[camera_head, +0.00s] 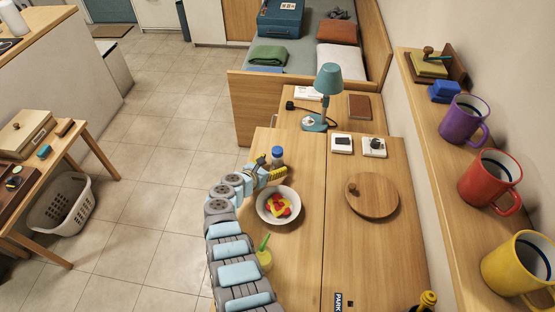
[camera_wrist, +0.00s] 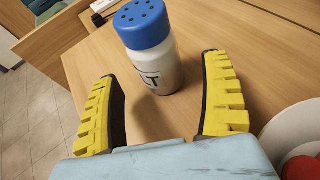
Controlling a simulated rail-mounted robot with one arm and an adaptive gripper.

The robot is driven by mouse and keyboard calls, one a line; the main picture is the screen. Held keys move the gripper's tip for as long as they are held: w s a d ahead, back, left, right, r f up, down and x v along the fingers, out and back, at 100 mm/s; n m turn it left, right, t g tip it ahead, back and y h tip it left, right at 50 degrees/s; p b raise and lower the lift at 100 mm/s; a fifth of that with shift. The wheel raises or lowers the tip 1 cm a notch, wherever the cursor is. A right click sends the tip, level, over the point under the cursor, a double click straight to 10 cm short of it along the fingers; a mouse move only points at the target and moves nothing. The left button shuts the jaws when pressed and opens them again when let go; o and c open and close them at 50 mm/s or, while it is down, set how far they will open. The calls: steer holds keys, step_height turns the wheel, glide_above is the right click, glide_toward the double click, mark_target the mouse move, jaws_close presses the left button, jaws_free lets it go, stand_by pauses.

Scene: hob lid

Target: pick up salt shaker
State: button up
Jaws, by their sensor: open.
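The salt shaker (camera_head: 277,156) stands upright on the wooden table, with a blue perforated cap and a white body. In the wrist view the shaker (camera_wrist: 147,50) is ahead of my gripper, between the lines of its fingers and nearer the top of the picture. Part of a dark letter marking shows on its body. My gripper (camera_head: 266,171) is beside the shaker in the head view. In the wrist view its two yellow-padded fingers (camera_wrist: 163,95) are spread wide, with bare table between them. I see no contact with the shaker.
A white bowl (camera_head: 261,207) with red and yellow pieces stands close by my gripper; its rim also shows in the wrist view (camera_wrist: 272,130). A teal lamp (camera_head: 327,85), two small white switch plates (camera_head: 342,144) and a round wooden lid (camera_head: 387,195) are on the table. The table's left edge is near.

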mark_target(274, 164)
steer(key=shift+b+x, duration=1.1)
steer(key=shift+x, duration=0.3)
steer(key=shift+w+d+f, duration=0.1)
steer(key=shift+w, duration=0.05)
steer(key=c, duration=1.4)
